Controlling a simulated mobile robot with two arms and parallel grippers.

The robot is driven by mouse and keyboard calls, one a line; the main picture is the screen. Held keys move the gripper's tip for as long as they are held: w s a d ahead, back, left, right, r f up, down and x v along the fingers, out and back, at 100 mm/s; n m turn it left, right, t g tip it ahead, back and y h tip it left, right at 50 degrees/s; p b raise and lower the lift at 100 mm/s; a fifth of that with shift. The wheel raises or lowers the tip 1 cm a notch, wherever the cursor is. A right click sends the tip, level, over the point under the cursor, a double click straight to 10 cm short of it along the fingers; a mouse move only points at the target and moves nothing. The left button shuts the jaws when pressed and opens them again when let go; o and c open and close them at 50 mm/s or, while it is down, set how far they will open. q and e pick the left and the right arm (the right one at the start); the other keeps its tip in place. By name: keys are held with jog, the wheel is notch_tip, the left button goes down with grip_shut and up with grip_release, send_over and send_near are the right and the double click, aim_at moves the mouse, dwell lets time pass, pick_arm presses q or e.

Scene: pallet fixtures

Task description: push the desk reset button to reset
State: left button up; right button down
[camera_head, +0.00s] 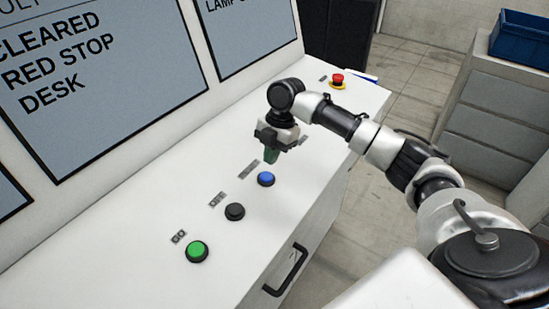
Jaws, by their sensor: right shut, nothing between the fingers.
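The desk (190,276) has a row of buttons on its white top. A green button (197,251) is nearest, then a black button (235,211), then a blue button (266,179). A red stop button (337,80) on a yellow base is at the far end. My right gripper (271,157) is shut and empty, pointing down just above and beyond the blue button. I see a gap between them in the picture. My left gripper is out of view.
A large screen (95,75) behind the desk reads "CLEARED RED STOP DESK". A second screen (245,30) is partly cut off. A dark handle (287,270) is on the desk front. A blue bin (519,40) sits on a grey cabinet (490,110) at right.

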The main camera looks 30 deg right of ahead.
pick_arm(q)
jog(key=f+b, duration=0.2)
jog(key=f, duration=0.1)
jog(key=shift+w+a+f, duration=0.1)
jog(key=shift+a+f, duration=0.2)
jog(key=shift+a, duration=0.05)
pick_arm(e)
jog(key=v, duration=0.8)
jog(key=shift+w+r, duration=0.2)
jog(key=shift+r, duration=0.1)
jog(key=shift+w, duration=0.1)
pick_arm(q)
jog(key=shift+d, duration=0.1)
pick_arm(e)
jog(key=shift+f, duration=0.1)
